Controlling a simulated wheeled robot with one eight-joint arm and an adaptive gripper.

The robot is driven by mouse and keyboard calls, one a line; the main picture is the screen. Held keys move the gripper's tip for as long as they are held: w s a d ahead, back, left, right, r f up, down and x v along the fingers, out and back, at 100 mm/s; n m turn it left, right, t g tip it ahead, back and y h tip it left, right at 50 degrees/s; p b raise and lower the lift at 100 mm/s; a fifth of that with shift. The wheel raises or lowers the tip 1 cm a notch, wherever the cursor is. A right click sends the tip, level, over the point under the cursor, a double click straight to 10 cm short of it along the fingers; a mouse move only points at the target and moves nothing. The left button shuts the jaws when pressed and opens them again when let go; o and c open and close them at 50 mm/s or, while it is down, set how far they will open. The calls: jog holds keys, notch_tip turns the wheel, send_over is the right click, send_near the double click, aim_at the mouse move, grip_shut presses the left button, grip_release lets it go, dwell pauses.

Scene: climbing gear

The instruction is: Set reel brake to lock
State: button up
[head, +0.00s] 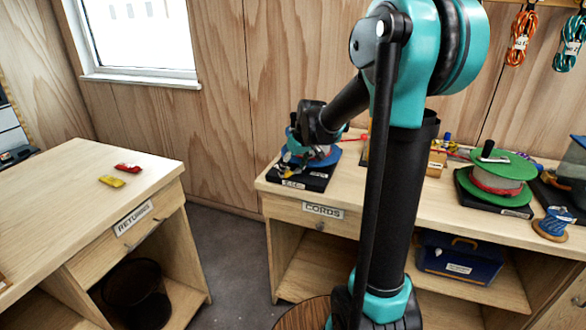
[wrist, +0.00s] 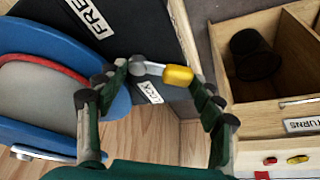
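The reel has a blue rim with red cord and a grey hub (wrist: 45,95) and sits on a black base (head: 310,182) at the left end of the cords bench. In the wrist view the base (wrist: 150,40) bears a FREE label (wrist: 90,15) and a LOCK label (wrist: 150,92). The brake lever, silver with a yellow grip (wrist: 178,75), lies beside the LOCK label. My gripper (wrist: 166,72) has its fingers spread, with the lever showing between the tips. I cannot tell whether they touch it. In the head view my gripper (head: 295,145) hangs over the reel, partly hiding it.
A green reel (head: 495,170) and a blue spool (head: 553,222) stand farther right on the bench. A blue box (head: 458,257) is on the shelf below. The returns bench (head: 60,200) at left carries red and yellow pieces. Floor separates the benches.

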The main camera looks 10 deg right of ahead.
jog(key=c, duration=0.5)
jog(key=shift+w+a+m+h, duration=0.1)
jog(key=shift+w+m+h, duration=0.1)
jog(key=shift+m, duration=0.35)
jog(key=shift+w+a+m+h, duration=0.1)
jog(key=shift+m+h, duration=0.1)
jog(key=shift+m, duration=0.35)
jog(key=o, duration=1.2)
jog(key=shift+s, duration=0.1)
jog(key=v, duration=1.2)
jog(key=shift+s+d, duration=0.1)
jog(key=shift+s, duration=0.05)
